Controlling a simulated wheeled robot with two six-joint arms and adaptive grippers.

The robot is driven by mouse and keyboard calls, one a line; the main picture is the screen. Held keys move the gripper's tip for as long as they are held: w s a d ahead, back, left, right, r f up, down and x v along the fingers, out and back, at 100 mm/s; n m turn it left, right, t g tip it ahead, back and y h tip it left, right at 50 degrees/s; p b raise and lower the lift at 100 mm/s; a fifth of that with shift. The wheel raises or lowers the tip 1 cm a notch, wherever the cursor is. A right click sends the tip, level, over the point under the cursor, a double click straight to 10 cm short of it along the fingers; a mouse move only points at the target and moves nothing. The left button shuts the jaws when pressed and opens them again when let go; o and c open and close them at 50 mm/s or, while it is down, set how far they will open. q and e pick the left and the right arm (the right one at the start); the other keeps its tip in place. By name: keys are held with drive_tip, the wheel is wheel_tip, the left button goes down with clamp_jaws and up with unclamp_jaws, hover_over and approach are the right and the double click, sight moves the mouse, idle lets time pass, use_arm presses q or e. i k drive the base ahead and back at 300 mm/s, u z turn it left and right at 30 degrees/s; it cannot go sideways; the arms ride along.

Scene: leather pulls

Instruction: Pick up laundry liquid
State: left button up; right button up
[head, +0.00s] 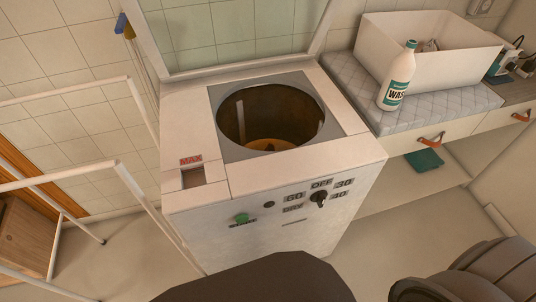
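The laundry liquid (398,78) is a white bottle with a green-and-white label reading "WAS…". It stands, leaning slightly in the picture, near the left front edge of a grey quilted pad (440,108), in front of a white box. Its front is unobstructed and nothing grips it. Neither of my grippers can be made out. A dark part of my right arm shows at the bottom right corner, well below the bottle and apart from it.
A white top-loading washer (275,208) stands open in the middle. The white box (440,50) sits behind the bottle. Drawers with leather pulls (431,139) are under the pad, above an open shelf with a green cloth (425,161). White rails (140,185) stand left.

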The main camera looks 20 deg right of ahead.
sight(401, 69)
drive_tip(key=z, duration=0.55)
drive_tip(key=k, duration=0.5)
drive_tip(key=z, duration=1.15)
drive_tip(key=i, duration=1)
drive_tip(key=u, duration=1.4)
